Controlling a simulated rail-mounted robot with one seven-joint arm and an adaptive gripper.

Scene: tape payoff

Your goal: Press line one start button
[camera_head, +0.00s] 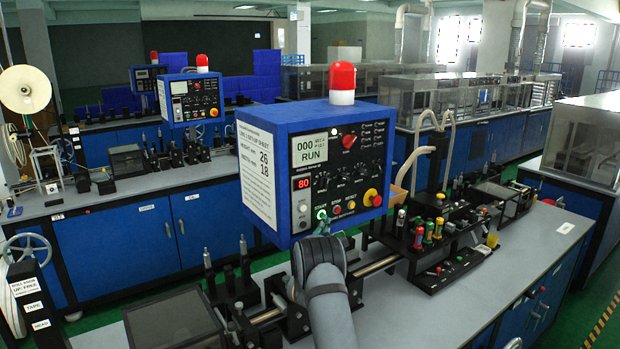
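The nearest control box (334,165) is blue with a black front panel. Its screen (310,147) reads 000 and RUN, and a red display (301,183) below reads 80. A green-lit button (322,214) sits low on the panel by the START label. To its right are small red and yellow buttons and a red emergency knob (372,198) on a yellow ring. My gripper (322,228) is at the panel's lower edge, just below the green button. My grey wrist hides most of it, so its fingers and any contact with the button are unclear.
A red beacon (342,78) tops the box. A white sheet (257,170) marked 26 and 18 is on its left side. Behind stands a similar box (193,97). A black rack of coloured-handled tools (425,235) lies right of my arm.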

